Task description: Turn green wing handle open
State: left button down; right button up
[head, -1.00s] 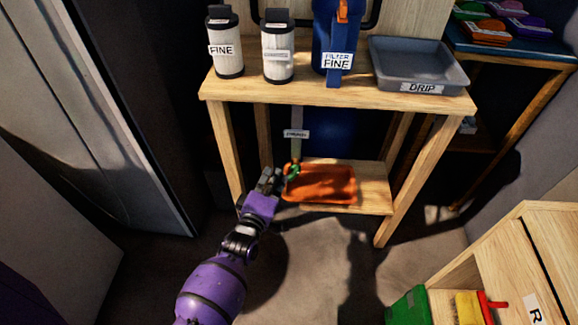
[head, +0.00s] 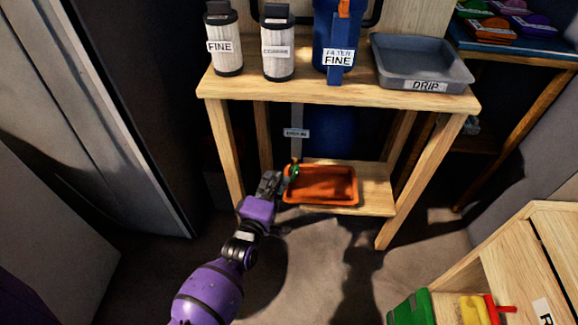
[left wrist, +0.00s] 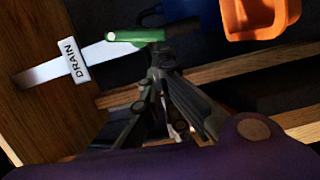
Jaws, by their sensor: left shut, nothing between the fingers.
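The green wing handle (head: 294,170) is small in the head view, on the grey drain pipe (head: 297,148) above the orange tray. In the left wrist view the green handle (left wrist: 135,36) lies sideways, with a white pipe (left wrist: 100,55) labelled DRAIN running left from it. My left gripper (head: 279,178) reaches in from the lower left, just left of the handle. Its fingers are shut and empty. In the left wrist view the fingertips (left wrist: 160,62) are beside the handle's right end; whether they touch it I cannot tell. My right gripper is not in view.
The orange tray (head: 345,188) sits on the lower shelf (head: 376,194), close right of my left gripper. The wooden stand's left front leg (head: 226,155) is near the gripper. Filters (head: 223,45), the blue housing (head: 325,30) and a DRIP tray (head: 423,85) are on top.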

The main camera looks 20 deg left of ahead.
pick_arm(q)
jog(key=shift+f+n+b, duration=0.25)
jog(key=shift+n+b, duration=0.15)
jog(key=shift+n, duration=0.2)
dwell(0.9)
jog(key=shift+a, duration=0.1)
dwell(0.5)
